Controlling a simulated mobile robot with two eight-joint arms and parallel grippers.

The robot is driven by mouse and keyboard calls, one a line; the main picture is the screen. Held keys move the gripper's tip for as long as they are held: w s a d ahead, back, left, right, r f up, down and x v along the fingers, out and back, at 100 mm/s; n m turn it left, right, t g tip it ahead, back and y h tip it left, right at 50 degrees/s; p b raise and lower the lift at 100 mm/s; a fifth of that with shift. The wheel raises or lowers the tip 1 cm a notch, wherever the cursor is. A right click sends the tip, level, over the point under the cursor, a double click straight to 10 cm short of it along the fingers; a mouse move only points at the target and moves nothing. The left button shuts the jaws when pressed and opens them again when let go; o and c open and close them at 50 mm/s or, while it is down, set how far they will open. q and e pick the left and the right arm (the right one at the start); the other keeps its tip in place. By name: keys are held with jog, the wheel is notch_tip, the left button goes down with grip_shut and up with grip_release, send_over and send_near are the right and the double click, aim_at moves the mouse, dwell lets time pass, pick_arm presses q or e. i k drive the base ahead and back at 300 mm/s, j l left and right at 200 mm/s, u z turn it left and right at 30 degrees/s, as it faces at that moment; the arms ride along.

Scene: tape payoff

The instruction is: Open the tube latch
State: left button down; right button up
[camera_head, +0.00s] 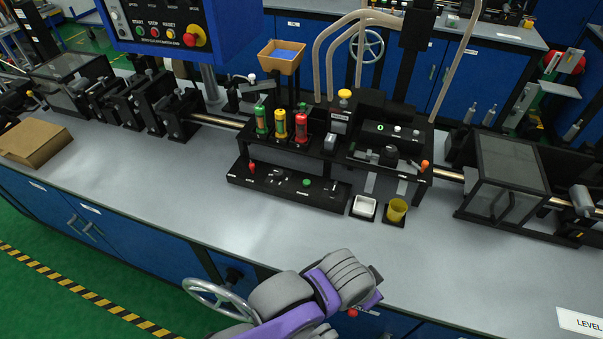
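The tube latch cannot be picked out for certain. A black fixture (385,150) in the middle of the bench has an orange-tipped lever (424,166) at its right edge. A metal tube (216,121) enters the machinery from the left, and a tube section (449,175) shows on the right. A black panel (330,195) in front carries small controls, including a red-tipped lever (251,168). One grey and purple arm of mine is at the bottom middle, in front of the bench edge and apart from the fixture. No gripper fingers are visible.
Green, yellow and red bottles (280,125) stand left of the fixture. A clear-sided guard box (507,175) stands right. A cardboard box (34,143) lies left. The front worktop is mostly clear.

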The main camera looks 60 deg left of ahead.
aim_at(251, 165)
jog(key=u, duration=2.2)
